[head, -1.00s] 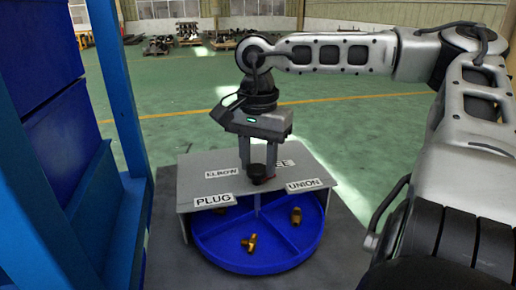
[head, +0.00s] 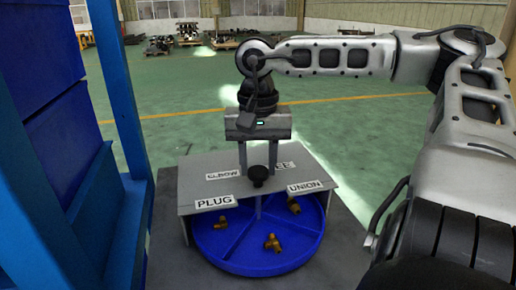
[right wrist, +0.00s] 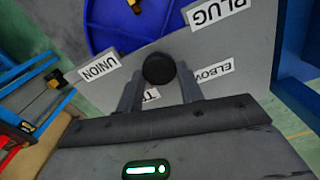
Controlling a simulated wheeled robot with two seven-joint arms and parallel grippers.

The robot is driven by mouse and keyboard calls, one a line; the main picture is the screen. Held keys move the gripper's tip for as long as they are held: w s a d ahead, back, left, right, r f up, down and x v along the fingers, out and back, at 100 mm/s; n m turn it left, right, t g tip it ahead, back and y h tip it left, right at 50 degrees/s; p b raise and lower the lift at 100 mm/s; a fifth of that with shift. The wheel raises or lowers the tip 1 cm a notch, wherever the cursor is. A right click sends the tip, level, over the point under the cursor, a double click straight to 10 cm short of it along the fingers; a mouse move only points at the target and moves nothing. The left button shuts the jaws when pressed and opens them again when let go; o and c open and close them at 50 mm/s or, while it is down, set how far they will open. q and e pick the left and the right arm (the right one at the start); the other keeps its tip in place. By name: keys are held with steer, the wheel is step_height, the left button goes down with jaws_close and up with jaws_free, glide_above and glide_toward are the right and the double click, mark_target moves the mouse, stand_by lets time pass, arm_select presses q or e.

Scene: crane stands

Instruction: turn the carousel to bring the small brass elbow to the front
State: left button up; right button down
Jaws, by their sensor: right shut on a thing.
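The blue carousel (head: 258,262) is a round divided tray, partly hidden under a grey cover plate (head: 193,187). A brass fitting with several ends (head: 272,242) lies in its front compartment. Another brass fitting (head: 221,224) lies at the left, and one more (head: 293,206) at the right by the plate's edge. They are too small to tell which is the elbow. My right gripper (head: 258,172) points down with its fingers shut on the black knob (head: 258,182) above the plate; the knob (right wrist: 158,69) also shows between the fingers in the right wrist view. My left gripper is out of view.
The plate carries the labels PLUG (head: 214,202), UNION (head: 305,187), ELBOW (head: 222,175) and a partly hidden TEE. A blue rack (head: 120,120) stands close on the left. Green floor lies open behind the stand.

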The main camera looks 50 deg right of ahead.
steer(key=shift+w+r+n, duration=0.15)
steer(key=shift+n, duration=2.05)
steer(key=shift+a+n+p, duration=0.1)
steer(key=shift+n+p, duration=0.25)
steer(key=shift+n, duration=2.05)
steer(key=shift+n+p, duration=0.35)
steer(key=shift+n, duration=0.85)
steer(key=shift+n+p, duration=0.5)
steer(key=shift+n, duration=0.3)
arm_select(q)
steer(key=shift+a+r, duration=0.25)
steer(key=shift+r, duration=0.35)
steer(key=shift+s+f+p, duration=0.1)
steer(key=shift+p, duration=0.25)
arm_select(e)
steer(key=shift+a+n, duration=0.1)
steer(key=shift+n, duration=0.4)
steer(key=c, duration=0.9)
jaws_free()
